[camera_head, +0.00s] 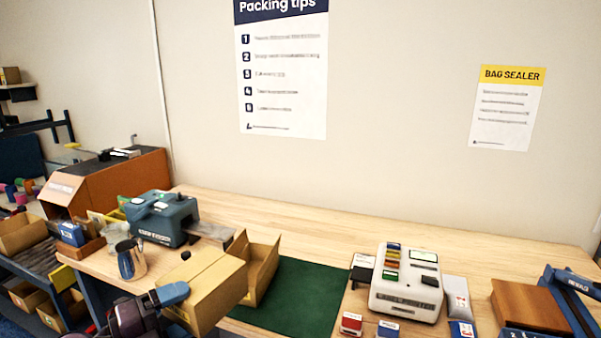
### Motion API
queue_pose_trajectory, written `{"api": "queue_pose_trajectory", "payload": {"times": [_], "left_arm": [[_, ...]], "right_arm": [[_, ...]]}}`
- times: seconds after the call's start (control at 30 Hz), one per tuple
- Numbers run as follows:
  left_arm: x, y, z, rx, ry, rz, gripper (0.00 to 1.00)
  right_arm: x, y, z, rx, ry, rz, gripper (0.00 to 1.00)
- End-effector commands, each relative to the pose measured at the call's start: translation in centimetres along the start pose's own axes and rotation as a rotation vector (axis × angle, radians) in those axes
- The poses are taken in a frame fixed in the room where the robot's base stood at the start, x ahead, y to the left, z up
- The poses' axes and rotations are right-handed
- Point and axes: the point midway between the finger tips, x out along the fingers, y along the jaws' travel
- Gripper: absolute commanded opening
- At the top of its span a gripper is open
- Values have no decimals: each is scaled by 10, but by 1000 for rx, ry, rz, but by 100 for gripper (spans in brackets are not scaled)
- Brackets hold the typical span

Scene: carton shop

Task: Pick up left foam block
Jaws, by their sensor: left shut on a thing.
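My left gripper (178,274) comes in at the bottom left. A blue-grey finger lies against the near left end of a tan, box-like block (213,287), and a small dark tip shows at its far edge. The gripper is shut on this block. I cannot tell from its look whether it is the left foam block or part of a carton. No other foam block can be made out. An open tan carton (262,268) stands just to the right of the block, at the left edge of the green mat (300,295). My right gripper is not in view.
A metal jug (131,262) and a blue-grey machine (165,220) stand left of the block. A white device (405,283) with small boxes around it stands to the right. A brown board (528,305) lies at the far right. The back of the wooden bench (330,228) is clear.

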Motion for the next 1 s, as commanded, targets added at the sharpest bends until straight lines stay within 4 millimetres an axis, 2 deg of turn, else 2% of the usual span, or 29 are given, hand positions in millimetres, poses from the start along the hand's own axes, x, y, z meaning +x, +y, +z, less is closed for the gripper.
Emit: {"api": "queue_pose_trajectory", "payload": {"times": [0.37,0.6,1.0], "left_arm": [[-30,1,26,0,-15,1,53],[-26,-8,18,5,-63,0,53],[-28,-12,20,6,-152,3,53]], "right_arm": [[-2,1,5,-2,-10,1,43],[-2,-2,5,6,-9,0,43],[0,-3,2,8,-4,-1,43]]}}
